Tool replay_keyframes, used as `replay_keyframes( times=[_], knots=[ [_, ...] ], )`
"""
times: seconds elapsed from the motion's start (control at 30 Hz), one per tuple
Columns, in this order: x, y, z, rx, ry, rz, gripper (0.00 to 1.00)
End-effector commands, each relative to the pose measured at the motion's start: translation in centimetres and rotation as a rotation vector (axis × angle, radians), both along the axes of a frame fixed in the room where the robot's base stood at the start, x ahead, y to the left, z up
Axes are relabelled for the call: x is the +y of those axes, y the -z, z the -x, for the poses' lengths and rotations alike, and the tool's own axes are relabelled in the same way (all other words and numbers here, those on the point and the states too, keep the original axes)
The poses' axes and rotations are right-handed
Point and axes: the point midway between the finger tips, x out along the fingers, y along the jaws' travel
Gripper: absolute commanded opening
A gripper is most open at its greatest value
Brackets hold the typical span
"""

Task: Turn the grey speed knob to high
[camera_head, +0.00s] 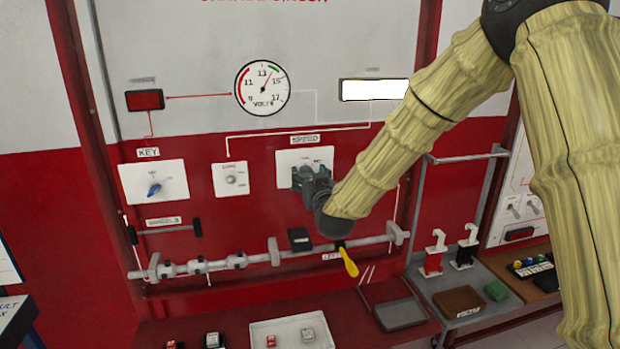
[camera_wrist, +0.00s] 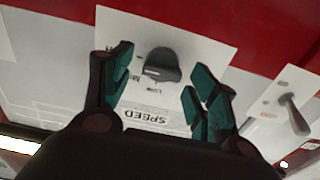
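The grey speed knob (camera_wrist: 162,66) shows in the wrist view on its white plate, with "LOW" and part of another mark printed beside it and "SPEED" on a label. In the head view its white plate (camera_head: 290,158) is on the red panel, but the knob is hidden behind my gripper (camera_head: 308,178). In the wrist view my gripper (camera_wrist: 158,82) is open, with one teal-padded finger on each side of the knob. Gaps show between both pads and the knob, so neither appears to touch it.
A load toggle switch (camera_head: 231,180) is left of the speed plate; a toggle lever (camera_wrist: 292,112) also shows in the wrist view. A blue key (camera_head: 154,189) is further left. Below run a grey shaft (camera_head: 215,264) and a yellow-handled lever (camera_head: 348,262). A voltmeter (camera_head: 262,88) is above.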

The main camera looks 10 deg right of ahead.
Motion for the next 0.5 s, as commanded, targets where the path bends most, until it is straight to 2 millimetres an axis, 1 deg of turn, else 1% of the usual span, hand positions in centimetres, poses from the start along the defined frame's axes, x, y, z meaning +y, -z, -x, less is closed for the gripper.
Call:
replay_keyframes(
  times=[0.27,0.37,0.5],
  knots=[
    [0.0,0.0,0.2,0.000,-0.001,0.001,0.60],
    [0.0,0.0,0.8,0.001,-0.001,0.001,0.60],
    [-0.1,-0.1,2.7,0.000,-0.001,0.001,0.60]
  ],
)
